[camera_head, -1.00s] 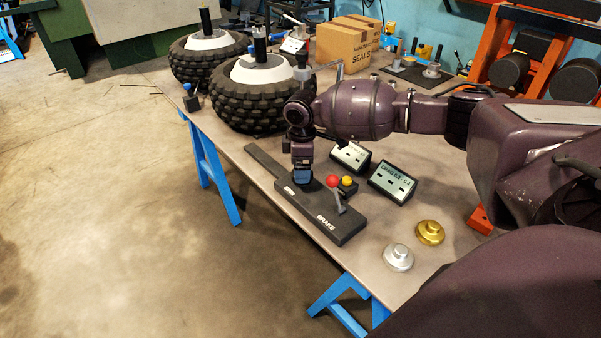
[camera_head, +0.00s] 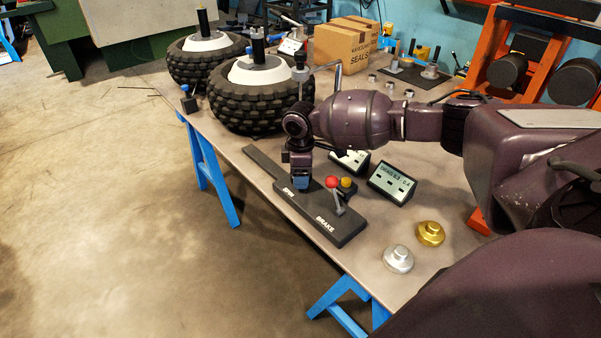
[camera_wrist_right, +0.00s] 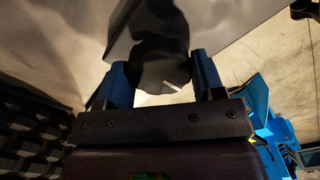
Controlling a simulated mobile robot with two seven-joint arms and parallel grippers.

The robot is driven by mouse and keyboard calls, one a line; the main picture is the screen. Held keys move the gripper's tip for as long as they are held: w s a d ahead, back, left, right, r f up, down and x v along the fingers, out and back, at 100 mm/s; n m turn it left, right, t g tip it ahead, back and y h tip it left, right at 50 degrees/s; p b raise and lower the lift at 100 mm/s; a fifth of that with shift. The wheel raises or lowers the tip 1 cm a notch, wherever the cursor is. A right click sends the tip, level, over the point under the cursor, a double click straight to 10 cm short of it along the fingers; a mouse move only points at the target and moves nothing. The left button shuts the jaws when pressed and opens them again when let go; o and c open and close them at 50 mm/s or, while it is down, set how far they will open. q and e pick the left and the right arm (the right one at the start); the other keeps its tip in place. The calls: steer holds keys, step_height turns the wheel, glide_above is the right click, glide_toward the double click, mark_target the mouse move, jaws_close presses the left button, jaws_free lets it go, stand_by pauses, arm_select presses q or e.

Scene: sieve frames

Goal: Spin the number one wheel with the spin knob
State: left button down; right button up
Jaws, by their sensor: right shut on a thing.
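The nearer wheel (camera_head: 262,112), with a knobby black tyre and white hub, lies flat on the bench behind my arm. A second such wheel (camera_head: 203,62) lies beyond it to the left. I cannot read a number on either. A dark control board (camera_head: 335,222) lies near the bench's front edge, marked SPIN and BRAKE. My right gripper (camera_head: 301,184) points down at its SPIN end. In the right wrist view its blue fingers (camera_wrist_right: 163,85) are on both sides of the dark spin knob (camera_wrist_right: 160,60), which has a white mark. My left gripper is out of view.
Silver (camera_head: 398,259) and gold (camera_head: 430,233) knobbed discs lie to the right. A cardboard box (camera_head: 343,45) stands farther back.

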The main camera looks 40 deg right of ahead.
steer(key=shift+r+m+p, duration=0.15)
steer(key=shift+m+p, duration=0.35)
steer(key=shift+p, duration=0.1)
steer(key=shift+r+m+p, duration=0.15)
steer(key=shift+m+p, duration=0.55)
steer(key=shift+p, duration=0.05)
steer(key=m+p, duration=0.2)
steer(key=shift+m+p, duration=0.3)
steer(key=shift+p, duration=0.05)
steer(key=m+p, duration=0.6)
steer(key=shift+f, duration=0.25)
steer(key=shift+m, duration=0.3)
steer(key=shift+f+m+p, duration=0.1)
steer(key=shift+m+p, duration=0.3)
steer(key=shift+p, duration=0.15)
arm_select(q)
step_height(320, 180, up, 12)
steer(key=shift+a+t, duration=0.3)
